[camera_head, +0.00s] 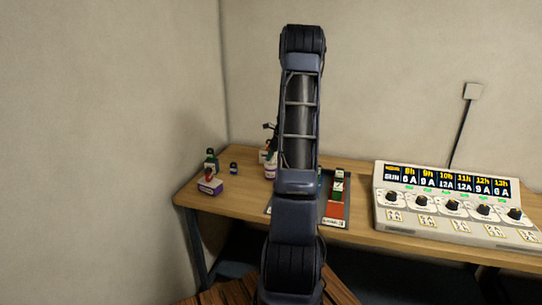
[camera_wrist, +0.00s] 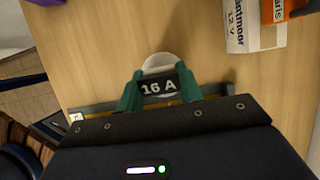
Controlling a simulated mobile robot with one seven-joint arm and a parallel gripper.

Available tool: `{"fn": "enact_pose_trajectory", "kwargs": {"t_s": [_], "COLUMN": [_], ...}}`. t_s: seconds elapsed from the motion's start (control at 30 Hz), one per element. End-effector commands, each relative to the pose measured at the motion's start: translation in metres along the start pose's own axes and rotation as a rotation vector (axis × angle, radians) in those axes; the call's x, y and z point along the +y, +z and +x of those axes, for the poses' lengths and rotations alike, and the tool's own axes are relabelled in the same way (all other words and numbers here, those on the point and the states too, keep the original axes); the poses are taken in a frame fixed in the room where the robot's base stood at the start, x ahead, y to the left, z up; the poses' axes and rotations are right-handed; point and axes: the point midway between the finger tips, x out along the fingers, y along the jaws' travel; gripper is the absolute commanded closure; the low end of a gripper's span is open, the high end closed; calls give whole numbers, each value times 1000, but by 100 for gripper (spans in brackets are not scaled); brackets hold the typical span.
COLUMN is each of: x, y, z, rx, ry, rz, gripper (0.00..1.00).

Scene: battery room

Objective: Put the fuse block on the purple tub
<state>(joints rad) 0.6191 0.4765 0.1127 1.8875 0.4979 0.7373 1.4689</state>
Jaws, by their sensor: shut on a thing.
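My gripper (camera_wrist: 159,88) is shut on a small block, with one green finger on each side of it. The held fuse block (camera_wrist: 160,86) has a black label reading "16 A" and a rounded white part beyond it. It is over the wooden desk; I cannot tell its height. A purple piece (camera_wrist: 44,2), cut off at the top left of the wrist view, may be the purple tub. In the head view my arm hides the gripper and the block. I cannot make out the tub clearly there.
A white box marked "12 V" (camera_wrist: 250,30) and an orange piece (camera_wrist: 295,9) are at the top right of the wrist view. On the desk (camera_head: 235,202) stand a purple-and-white box (camera_head: 210,186), small bottles (camera_head: 211,161) and, right, a dial console (camera_head: 450,208).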

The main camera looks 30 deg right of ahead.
Motion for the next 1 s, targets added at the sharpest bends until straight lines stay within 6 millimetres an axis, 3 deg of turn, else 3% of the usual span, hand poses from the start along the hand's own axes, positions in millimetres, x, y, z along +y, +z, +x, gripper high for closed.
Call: {"fn": "enact_pose_trajectory", "kwargs": {"t_s": [0.13, 0.17, 0.27, 0.67, 1.0], "x": [0, 0, 0, 0, 0], "y": [-1, -1, -1, 0, 1], "z": [3, 2, 2, -4, -63], "rx": [0, 0, 0, 0, -1], "ry": [0, 0, 0, -2, -3], "rz": [0, 0, 0, 0, 0], "gripper": [88, 60, 42, 42, 42]}}
